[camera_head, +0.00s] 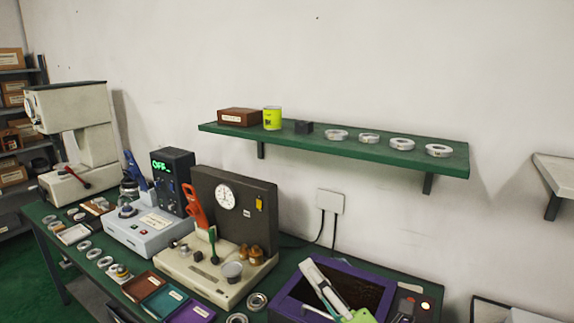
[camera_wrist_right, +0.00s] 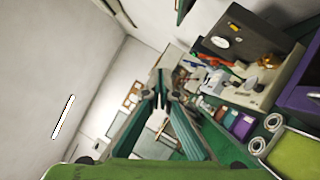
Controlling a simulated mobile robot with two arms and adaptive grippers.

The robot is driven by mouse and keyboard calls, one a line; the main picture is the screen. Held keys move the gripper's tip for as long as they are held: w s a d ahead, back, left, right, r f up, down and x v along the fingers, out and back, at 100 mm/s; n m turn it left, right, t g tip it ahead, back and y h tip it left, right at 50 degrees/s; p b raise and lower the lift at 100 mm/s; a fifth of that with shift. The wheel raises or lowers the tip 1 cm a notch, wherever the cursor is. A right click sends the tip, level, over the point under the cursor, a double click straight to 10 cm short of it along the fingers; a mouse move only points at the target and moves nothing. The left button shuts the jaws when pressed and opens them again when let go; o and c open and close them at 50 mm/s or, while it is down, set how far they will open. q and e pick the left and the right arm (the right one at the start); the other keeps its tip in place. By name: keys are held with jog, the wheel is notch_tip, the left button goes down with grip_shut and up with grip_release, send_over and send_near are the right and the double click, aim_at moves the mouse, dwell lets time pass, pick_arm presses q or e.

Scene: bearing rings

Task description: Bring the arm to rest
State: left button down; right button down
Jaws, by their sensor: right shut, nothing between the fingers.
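My right gripper (camera_head: 310,268) shows at the bottom of the head view, pale with a green body, in front of the purple-rimmed box (camera_head: 290,300). In the right wrist view its two fingers (camera_wrist_right: 160,92) meet at the tips, shut and empty. The fingers touch no object that I can see. My left gripper is not seen in either view.
A green bench holds a dial gauge stand (camera_head: 226,197), a box with a green display (camera_head: 172,166), several rings and coloured trays (camera_head: 163,302). A green wall shelf (camera_head: 300,143) carries several rings, a brown box (camera_head: 240,116) and a yellow can (camera_head: 272,118).

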jog(key=s+d+f+m+g+h, duration=0.2)
jog(key=d+f+m+h, duration=0.45)
jog(key=f+m, duration=0.25)
jog(key=s+d+f+m+g+h, duration=0.25)
jog(key=d+f+m+h, duration=0.35)
jog(key=d+f+m, duration=0.3)
jog(key=s+f+m+g, duration=0.5)
jog(key=s+f, duration=0.2)
jog(key=s, duration=0.5)
jog(key=s+f+m+g, duration=0.45)
jog(key=s+f, duration=0.35)
jog(key=s, duration=0.4)
notch_tip(320, 180, down, 26)
jog(key=g+b, duration=0.2)
jog(key=s+d+f+n+g+b, duration=0.1)
jog(key=s+d+f+b, duration=0.1)
jog(key=s+f, duration=1.6)
notch_tip(320, 180, down, 2)
jog(key=shift+s+d+f+y, duration=0.15)
jog(key=shift+d+y, duration=0.2)
jog(key=shift+d, duration=0.25)
